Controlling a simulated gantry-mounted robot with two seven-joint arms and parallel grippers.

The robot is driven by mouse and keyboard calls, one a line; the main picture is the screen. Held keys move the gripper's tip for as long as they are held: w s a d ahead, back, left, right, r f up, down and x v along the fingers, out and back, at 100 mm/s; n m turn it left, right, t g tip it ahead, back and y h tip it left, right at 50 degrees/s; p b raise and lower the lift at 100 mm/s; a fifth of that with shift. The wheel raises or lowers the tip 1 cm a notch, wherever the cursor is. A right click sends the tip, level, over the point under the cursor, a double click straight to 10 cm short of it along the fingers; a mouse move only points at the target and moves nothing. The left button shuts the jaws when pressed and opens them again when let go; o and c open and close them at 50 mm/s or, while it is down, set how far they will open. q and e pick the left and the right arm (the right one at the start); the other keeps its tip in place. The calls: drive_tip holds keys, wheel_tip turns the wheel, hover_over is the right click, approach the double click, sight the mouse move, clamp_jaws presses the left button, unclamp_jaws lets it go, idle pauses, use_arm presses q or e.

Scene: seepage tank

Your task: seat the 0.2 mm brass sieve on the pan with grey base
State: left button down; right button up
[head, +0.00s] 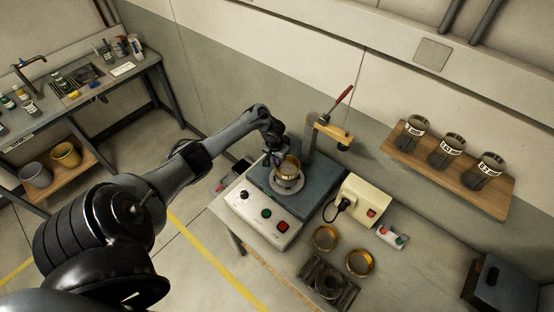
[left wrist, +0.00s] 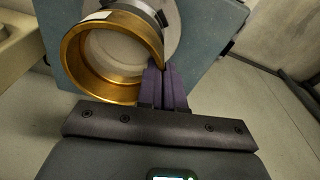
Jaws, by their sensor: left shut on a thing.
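A brass sieve (head: 290,165) is held at the shaker; its mesh size cannot be read. My left gripper (head: 277,158) is shut on its wall. In the left wrist view, the purple fingers (left wrist: 161,80) pinch the rim of the brass sieve (left wrist: 88,72). The pan with the grey base (head: 287,185) shows under the sieve on the shaker's blue-grey plate. In the left wrist view, a silvery ring (left wrist: 140,7) shows behind the sieve, offset from it. I cannot tell whether sieve and pan touch. My right gripper is not in view.
The shaker's clamp post with a red-handled lever (head: 333,110) stands just behind. Two more brass rings (head: 325,238) (head: 360,262) lie on the bench front right, by a dark tray (head: 340,297). A cream box (head: 358,202) stands right. Labelled jars (head: 446,151) stand on a wall shelf.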

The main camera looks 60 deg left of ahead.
use_arm(q)
drive_tip(key=shift+p, duration=0.8)
idle(0.9)
drive_tip(key=shift+f+b, duration=0.65)
drive_tip(key=shift+f, duration=0.3)
drive_tip(key=c, duration=1.2)
unclamp_jaws()
drive_tip(key=r, duration=0.3)
drive_tip(key=r+p, duration=0.1)
drive_tip(key=r, duration=0.3)
drive_tip(key=s+r+p, duration=0.1)
drive_tip(key=r, duration=0.2)
drive_tip(key=shift+d+r, duration=0.3)
drive_tip(key=shift+r, duration=0.05)
